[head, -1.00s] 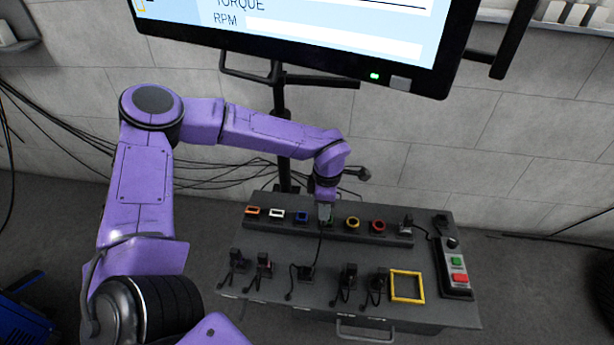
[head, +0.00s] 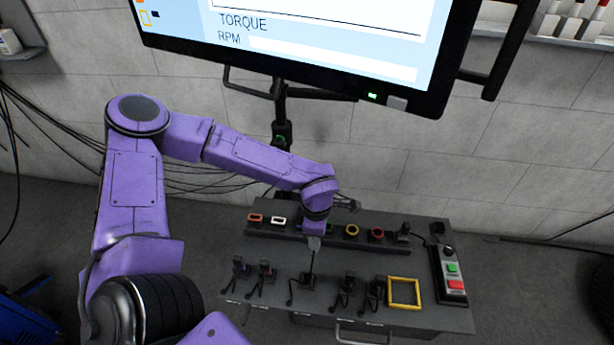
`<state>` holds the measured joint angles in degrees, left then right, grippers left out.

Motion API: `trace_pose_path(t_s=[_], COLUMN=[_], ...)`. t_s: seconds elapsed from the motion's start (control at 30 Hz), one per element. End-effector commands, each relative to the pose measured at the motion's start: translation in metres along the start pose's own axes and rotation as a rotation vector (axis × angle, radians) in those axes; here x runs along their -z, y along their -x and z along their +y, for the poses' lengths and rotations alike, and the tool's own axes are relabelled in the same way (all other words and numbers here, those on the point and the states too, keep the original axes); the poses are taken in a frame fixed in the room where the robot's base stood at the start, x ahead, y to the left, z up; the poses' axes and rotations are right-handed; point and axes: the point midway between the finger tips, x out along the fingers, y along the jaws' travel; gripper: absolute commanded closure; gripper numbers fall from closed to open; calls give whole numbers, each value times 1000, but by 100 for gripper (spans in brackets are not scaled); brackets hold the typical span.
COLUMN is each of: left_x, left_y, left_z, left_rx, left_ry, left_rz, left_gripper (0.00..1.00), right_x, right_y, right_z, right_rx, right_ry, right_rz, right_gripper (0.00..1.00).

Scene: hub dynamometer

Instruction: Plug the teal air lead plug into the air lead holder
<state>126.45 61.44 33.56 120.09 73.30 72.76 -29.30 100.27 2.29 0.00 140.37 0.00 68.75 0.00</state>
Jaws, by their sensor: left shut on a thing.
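My left gripper (head: 314,242) points down over the middle of the grey bench, between the back row of coloured sockets and the front row of holders. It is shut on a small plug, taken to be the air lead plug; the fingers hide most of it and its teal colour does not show. A dark lead (head: 312,261) runs from it down to a low dark holder (head: 306,278) in the middle of the front row. The plug is apart from the back row. A green-rimmed socket (head: 330,229) shows just right of my wrist. My right gripper is not in view.
Orange (head: 255,218), white (head: 279,221), yellow (head: 352,231) and red (head: 376,233) sockets line the back rail. Dark plugs with leads stand either side in front (head: 265,268). A yellow frame (head: 404,306) and button box (head: 453,275) are at right. A monitor (head: 300,50) hangs above.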

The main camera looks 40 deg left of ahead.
Motion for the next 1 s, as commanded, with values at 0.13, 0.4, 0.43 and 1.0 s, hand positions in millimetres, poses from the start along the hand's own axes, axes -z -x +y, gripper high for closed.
trace_pose_path(t_s=[0.13, 0.4, 0.43, 1.0], left_x=[2, 7, 8, 13], left_y=[2, 2, 2, 0], left_z=[-11, -30, -32, -55], left_rx=[0, 1, 1, 0], left_ry=[-2, -1, -2, 0], left_rz=[0, -1, 0, -1], left_gripper=[100, 100, 100, 100], right_x=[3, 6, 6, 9], right_y=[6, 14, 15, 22], right_z=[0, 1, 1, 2], right_rx=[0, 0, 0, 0], right_ry=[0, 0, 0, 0], right_rz=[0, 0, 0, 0], right_gripper=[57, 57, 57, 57])
